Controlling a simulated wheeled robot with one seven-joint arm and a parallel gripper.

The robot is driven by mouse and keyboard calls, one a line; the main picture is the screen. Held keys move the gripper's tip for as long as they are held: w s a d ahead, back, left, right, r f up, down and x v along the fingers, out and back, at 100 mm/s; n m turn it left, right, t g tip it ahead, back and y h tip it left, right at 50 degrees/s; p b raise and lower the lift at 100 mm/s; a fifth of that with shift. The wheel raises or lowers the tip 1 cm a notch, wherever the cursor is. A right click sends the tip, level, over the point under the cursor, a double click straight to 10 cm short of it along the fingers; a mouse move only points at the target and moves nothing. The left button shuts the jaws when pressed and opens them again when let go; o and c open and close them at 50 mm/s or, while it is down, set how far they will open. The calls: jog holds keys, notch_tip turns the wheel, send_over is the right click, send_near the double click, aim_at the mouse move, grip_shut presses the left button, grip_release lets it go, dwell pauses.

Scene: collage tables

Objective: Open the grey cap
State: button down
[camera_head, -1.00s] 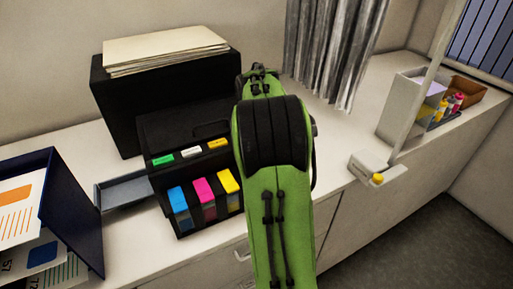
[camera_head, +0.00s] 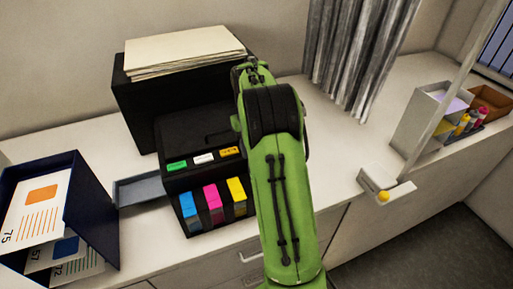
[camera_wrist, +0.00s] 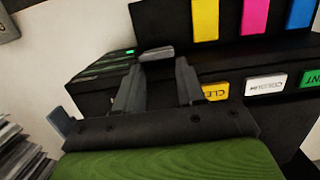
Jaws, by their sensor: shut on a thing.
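A black printer (camera_head: 185,147) stands on the white counter, with green, white and yellow labels and blue, magenta and yellow cartridges on its front. In the wrist view the printer (camera_wrist: 95,98) appears upside down. A small grey cap (camera_wrist: 156,53) shows there at the printer's edge, beside the yellow-labelled button. My gripper (camera_wrist: 158,72) is shut on this grey cap, with a dark finger on each side. In the head view, my green arm hides the gripper and the cap.
A black box (camera_head: 185,85) topped with papers stands behind the printer. A navy paper holder (camera_head: 90,215) is at left, and a grey tray (camera_head: 143,188) sits beside the printer. At right are a grey curtain, a white stand with a yellow button (camera_head: 383,197) and an organizer (camera_head: 425,115).

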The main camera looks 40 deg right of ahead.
jog(key=shift+w+d+f+g, duration=0.15)
jog(key=shift+w+f+g, duration=0.25)
jog(key=shift+w+g, duration=0.3)
jog(key=shift+y, duration=0.3)
jog(key=c, duration=1)
grip_release()
jog(key=shift+f, duration=0.1)
jog(key=o, duration=0.3)
jog(key=shift+w+d, duration=0.1)
jog(key=shift+w, duration=0.2)
jog(key=shift+o, duration=0.2)
jog(key=shift+s, duration=0.15)
